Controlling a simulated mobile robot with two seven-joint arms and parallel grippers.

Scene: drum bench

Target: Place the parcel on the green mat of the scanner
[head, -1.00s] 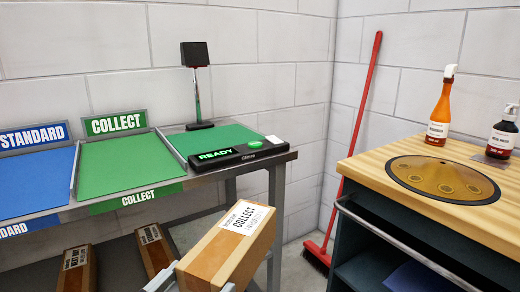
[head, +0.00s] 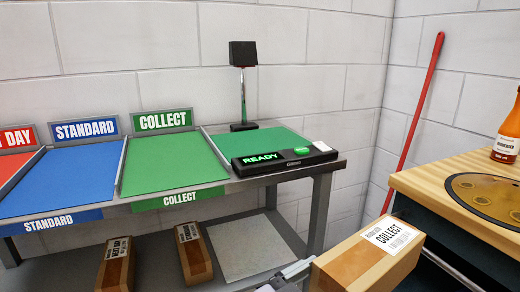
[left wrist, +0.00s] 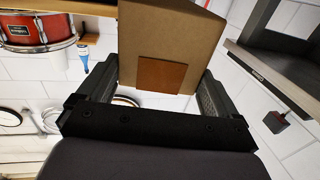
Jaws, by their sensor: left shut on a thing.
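A brown cardboard parcel (head: 362,258) with a white COLLECT label is at the lower right of the head view, in front of and below the scanner. My left gripper (left wrist: 160,95) is shut on the parcel (left wrist: 168,35), with a finger on each side of it in the left wrist view. The scanner's green mat (head: 228,142) lies at the right end of the bench and is bare. Its black console reads READY (head: 262,158). The scanner head (head: 243,54) stands on a post behind the mat. My right gripper does not show.
The COLLECT tray (head: 170,168) and the blue STANDARD tray (head: 62,180) are left of the mat, both empty. Two parcels (head: 194,253) stand on the lower shelf. A wooden table with a drum (head: 490,195) and a bottle (head: 507,138) is at right. A red broom (head: 413,120) leans behind.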

